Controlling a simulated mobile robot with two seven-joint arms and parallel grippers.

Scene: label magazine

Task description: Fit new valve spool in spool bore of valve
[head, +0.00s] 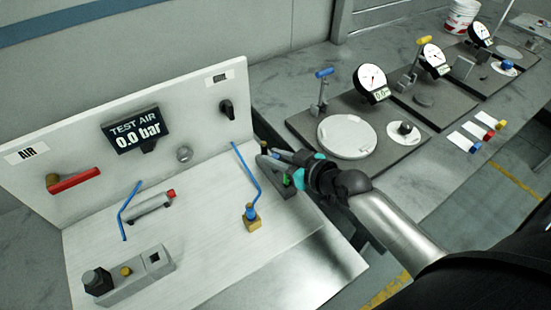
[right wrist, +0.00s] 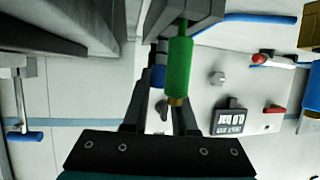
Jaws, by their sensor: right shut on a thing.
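My right gripper (head: 293,162) is at the right edge of the white bench. In the right wrist view a green cylinder (right wrist: 179,65) with a brass end lies between its fingers. It appears to be the spool; a thin green stem runs from it into a dark grey block. The gripper is shut on this green part, which shows only as a small green patch (head: 287,179) in the head view. A pale cylindrical body (head: 150,204) with a red end, perhaps the valve, lies on the bench; its bore cannot be made out. My left gripper is not in view.
Two bent blue tubes (head: 127,208) rise from the bench, one beside a brass block (head: 251,224). A grey block with a black knob (head: 97,281) stands at front left. The upright panel bears a red lever (head: 73,180) and a display (head: 134,130). Gauge stands (head: 372,84) stand right.

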